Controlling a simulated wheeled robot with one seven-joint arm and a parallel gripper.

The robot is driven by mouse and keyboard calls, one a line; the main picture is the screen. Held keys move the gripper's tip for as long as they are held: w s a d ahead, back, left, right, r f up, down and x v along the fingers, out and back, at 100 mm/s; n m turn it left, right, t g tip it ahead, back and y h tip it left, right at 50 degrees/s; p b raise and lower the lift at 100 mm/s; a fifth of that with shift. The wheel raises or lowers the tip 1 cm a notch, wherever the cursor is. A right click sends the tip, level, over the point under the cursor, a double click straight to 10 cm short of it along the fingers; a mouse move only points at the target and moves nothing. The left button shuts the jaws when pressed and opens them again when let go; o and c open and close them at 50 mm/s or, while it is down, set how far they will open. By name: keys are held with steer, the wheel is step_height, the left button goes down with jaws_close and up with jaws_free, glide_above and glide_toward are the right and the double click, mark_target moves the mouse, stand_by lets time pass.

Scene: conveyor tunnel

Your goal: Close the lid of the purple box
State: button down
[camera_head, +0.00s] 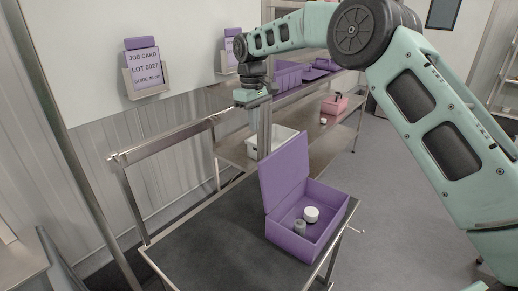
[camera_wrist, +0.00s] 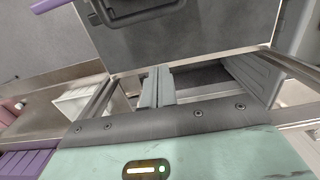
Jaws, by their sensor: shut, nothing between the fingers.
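The purple box (camera_head: 318,243) stands on the dark cart top near its right edge. Its lid (camera_head: 285,170) stands up, open, along the box's left side. A white round piece (camera_head: 311,214) and a grey piece (camera_head: 299,227) lie inside. My gripper (camera_head: 264,153) points down, shut and empty, behind and left of the lid's upper edge. Whether it touches the lid cannot be told. In the wrist view my two fingers (camera_wrist: 158,72) are together with nothing between them. A purple strip at the top left may be part of the box or lid.
The dark cart top (camera_head: 215,235) is clear left of the box. A metal rail (camera_head: 180,137) runs along its back left. A white bin (camera_head: 272,141) and a pink container (camera_head: 335,104) stand on the shelf beyond, with purple bins (camera_head: 287,78) above.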

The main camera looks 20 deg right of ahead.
step_height(320, 180, down, 9)
steer(key=s+d+p, duration=0.2)
steer(key=d+p, duration=0.1)
steer(key=p, duration=0.3)
steer(key=shift+s+r, duration=0.2)
steer(key=shift+s, duration=0.15)
stand_by(0.3)
